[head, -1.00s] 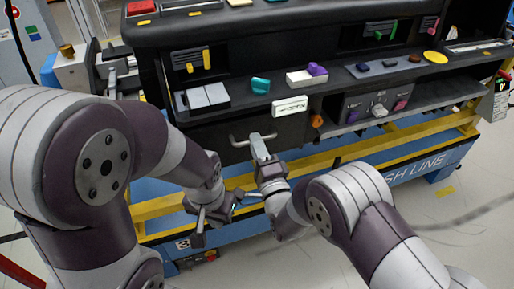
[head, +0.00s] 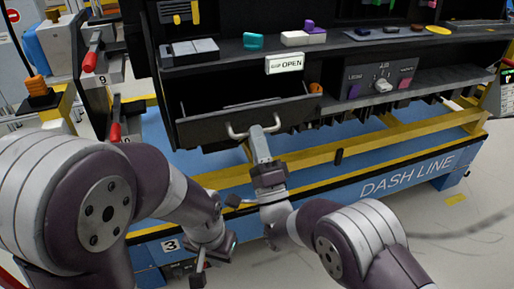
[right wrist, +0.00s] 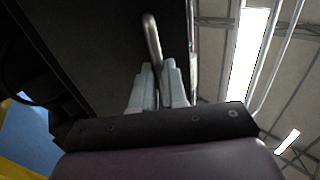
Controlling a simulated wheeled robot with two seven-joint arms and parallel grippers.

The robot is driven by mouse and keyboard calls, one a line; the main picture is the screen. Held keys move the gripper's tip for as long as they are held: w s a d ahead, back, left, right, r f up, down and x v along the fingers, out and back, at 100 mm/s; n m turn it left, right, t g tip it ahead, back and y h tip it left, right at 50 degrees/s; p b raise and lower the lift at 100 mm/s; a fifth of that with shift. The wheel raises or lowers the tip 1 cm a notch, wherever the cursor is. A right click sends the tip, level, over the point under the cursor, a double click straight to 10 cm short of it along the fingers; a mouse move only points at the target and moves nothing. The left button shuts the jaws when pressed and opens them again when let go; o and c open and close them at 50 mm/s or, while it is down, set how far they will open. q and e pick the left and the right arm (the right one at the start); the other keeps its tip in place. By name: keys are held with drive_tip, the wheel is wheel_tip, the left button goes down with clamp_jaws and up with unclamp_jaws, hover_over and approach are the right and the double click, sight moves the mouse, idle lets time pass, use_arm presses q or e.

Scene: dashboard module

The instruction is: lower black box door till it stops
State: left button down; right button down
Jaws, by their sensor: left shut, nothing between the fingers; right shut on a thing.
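The black box door (head: 215,127) is a dark panel under the dash shelf, tilted outward at its top, with the dark inside of the box (head: 225,95) showing behind it. My left gripper (head: 222,248) is shut and empty, low at the left, apart from the door. The door's hinge is hidden.
A white OPEN sign (head: 284,63) hangs above the door. A shelf (head: 345,43) carries small coloured parts. A control panel (head: 380,83) with a knob is to the right. The yellow rail (head: 400,137) and blue DASH LINE base (head: 350,190) run below. Floor in front is clear.

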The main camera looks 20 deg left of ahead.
drive_tip(key=shift+s+f, duration=0.1)
drive_tip(key=shift+f, duration=0.25)
drive_tip(key=c, duration=1.2)
unclamp_jaws()
drive_tip(key=shift+o, duration=0.2)
